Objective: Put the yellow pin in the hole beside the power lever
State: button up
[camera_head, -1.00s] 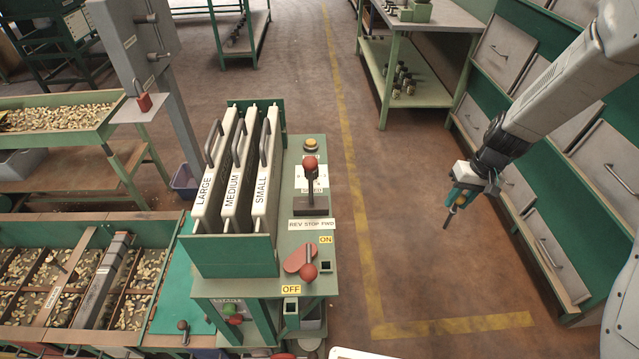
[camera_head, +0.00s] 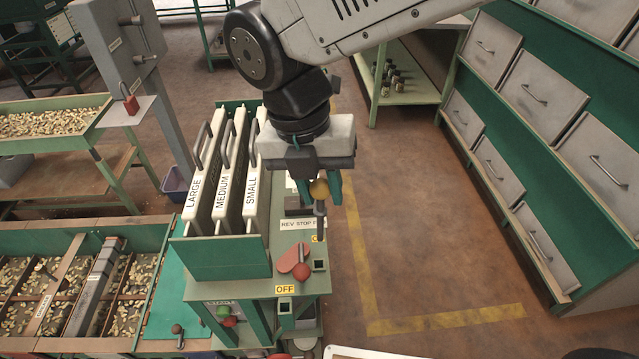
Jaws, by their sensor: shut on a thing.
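My gripper (camera_head: 322,192) is shut on the yellow pin (camera_head: 319,189), gripping its round yellow head. The pin's dark shaft points down, its tip above the machine's panel near the mostly covered ON label. The power lever (camera_head: 299,268), red with a round knob, lies on the panel between the ON and OFF labels. A small square green socket with a dark opening (camera_head: 319,265) is just right of the lever, below the pin in the picture. A similar socket (camera_head: 285,306) is under the OFF label (camera_head: 285,289). The pin appears apart from both sockets.
Upright panels marked LARGE, MEDIUM and SMALL (camera_head: 247,180) stand left of my gripper. My arm hides the rear lever and button. Nut trays (camera_head: 75,285) are at left, drawer cabinets (camera_head: 560,150) at right. Floor right of the machine is clear.

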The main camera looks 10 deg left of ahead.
aim_at(318, 209)
jog(key=shift+s+r+n, duration=0.15)
jog(key=shift+s+n, duration=0.15)
jog(key=shift+s, duration=0.05)
jog(key=shift+f, duration=0.25)
jog(key=shift+a+f, duration=0.1)
jog(key=shift+f, duration=2.15)
jog(key=shift+f, duration=0.8)
jog(key=shift+w, duration=0.1)
jog(key=shift+f, duration=4.15)
